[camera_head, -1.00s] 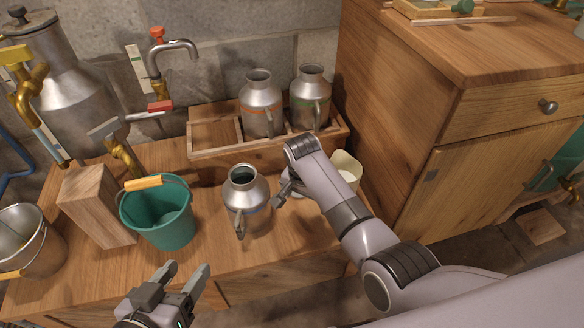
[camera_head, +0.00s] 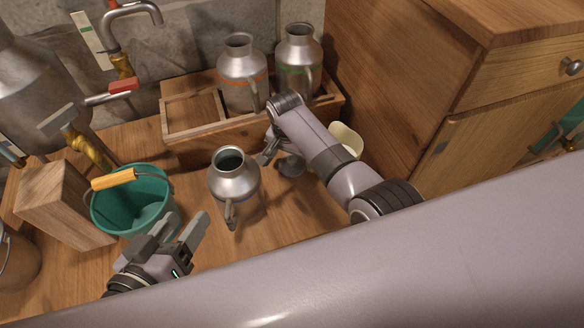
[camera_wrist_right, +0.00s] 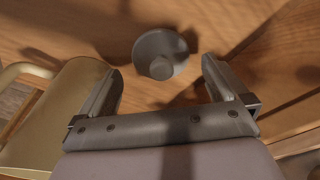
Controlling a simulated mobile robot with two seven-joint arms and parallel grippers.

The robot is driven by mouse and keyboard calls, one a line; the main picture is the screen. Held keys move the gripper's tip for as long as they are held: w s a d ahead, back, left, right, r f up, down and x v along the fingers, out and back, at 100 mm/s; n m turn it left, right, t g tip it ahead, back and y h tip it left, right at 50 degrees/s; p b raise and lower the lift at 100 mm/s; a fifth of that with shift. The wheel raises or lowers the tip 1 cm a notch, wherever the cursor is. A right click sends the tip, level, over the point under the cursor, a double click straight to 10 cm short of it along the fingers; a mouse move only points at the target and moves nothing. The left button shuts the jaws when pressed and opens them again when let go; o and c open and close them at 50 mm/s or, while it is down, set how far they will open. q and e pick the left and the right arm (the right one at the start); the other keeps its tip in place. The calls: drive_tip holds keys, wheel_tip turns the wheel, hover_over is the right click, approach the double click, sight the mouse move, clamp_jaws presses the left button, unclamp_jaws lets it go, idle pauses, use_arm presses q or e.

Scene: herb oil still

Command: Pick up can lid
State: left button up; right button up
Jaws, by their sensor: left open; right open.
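The can lid (camera_wrist_right: 160,52) is a grey metal disc with a round knob, lying flat on the wooden bench. In the head view the lid (camera_head: 291,166) is partly visible beside my right gripper (camera_head: 268,150). In the right wrist view my right gripper (camera_wrist_right: 161,72) is open, its fingers apart either side of the knob's line, with nothing between them; I cannot tell its height above the lid. The open metal can (camera_head: 234,182) stands upright left of the lid. My left gripper (camera_head: 184,226) is open and empty, in front of the green bucket.
A cream jug (camera_head: 345,139) stands close right of the lid; it also shows in the right wrist view (camera_wrist_right: 66,115). Two cans with orange (camera_head: 241,75) and green (camera_head: 298,62) bands stand in a wooden rack (camera_head: 215,150) behind. A green bucket (camera_head: 130,205) is at left.

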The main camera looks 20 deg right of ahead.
sight(290, 165)
drive_tip(key=shift+w+d+f+b, duration=0.15)
drive_tip(key=shift+f+b, duration=0.45)
drive_tip(key=shift+f, duration=0.7)
drive_tip(key=c, duration=1)
drive_tip(key=shift+r, duration=0.15)
